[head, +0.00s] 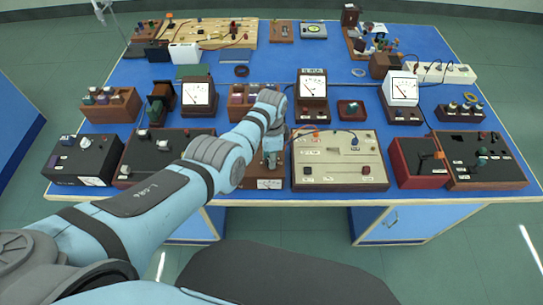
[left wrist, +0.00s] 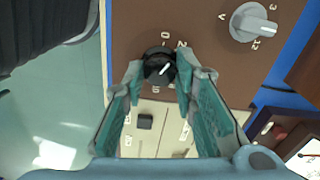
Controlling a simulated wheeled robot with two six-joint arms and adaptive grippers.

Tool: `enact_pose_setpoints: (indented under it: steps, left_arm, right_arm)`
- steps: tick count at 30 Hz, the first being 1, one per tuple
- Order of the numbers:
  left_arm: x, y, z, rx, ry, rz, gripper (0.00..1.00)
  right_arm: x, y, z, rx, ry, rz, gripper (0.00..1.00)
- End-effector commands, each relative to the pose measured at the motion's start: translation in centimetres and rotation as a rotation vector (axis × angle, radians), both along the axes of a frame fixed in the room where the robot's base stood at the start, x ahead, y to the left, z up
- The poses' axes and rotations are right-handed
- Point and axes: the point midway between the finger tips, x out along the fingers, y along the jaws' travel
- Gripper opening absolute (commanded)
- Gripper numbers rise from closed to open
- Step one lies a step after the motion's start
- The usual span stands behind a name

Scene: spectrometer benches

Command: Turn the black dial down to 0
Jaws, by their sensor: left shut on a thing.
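The black dial (left wrist: 156,64) is a round knob with a white pointer line, set on a brown panel (left wrist: 190,25) in the left wrist view. Marks 0 and 2 are printed above it and 10 below it. The pointer slants toward the upper right of the picture, near the 2 side. My left gripper (left wrist: 163,72) has its fingers on either side of the dial, shut on it. In the head view my left gripper (head: 271,160) reaches down to a brown box (head: 262,196) at the bench front, and the dial is hidden there. My right gripper is not in view.
A grey knob (left wrist: 254,22) sits beside the dial on the same panel. A cream panel box (head: 337,160) stands right of my gripper, and a dark brown box (head: 150,172) stands left. Upright meters (head: 312,88) stand behind. The blue bench (head: 268,55) is crowded.

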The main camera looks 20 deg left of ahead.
Motion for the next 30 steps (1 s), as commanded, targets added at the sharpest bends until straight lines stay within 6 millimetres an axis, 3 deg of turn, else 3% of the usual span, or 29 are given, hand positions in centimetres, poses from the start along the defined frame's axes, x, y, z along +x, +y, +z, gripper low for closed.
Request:
enact_pose_setpoints:
  steps: [15, 30]
  left_arm:
    - [0.15, 0.1, 0.1, 0.001, -0.003, 0.411, 0.0]
    - [0.15, 0.1, 0.1, 0.001, -0.003, 0.53, 0.0]
  right_arm:
    - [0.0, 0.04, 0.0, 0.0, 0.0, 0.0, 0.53]
    - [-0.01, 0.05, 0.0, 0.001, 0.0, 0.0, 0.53]
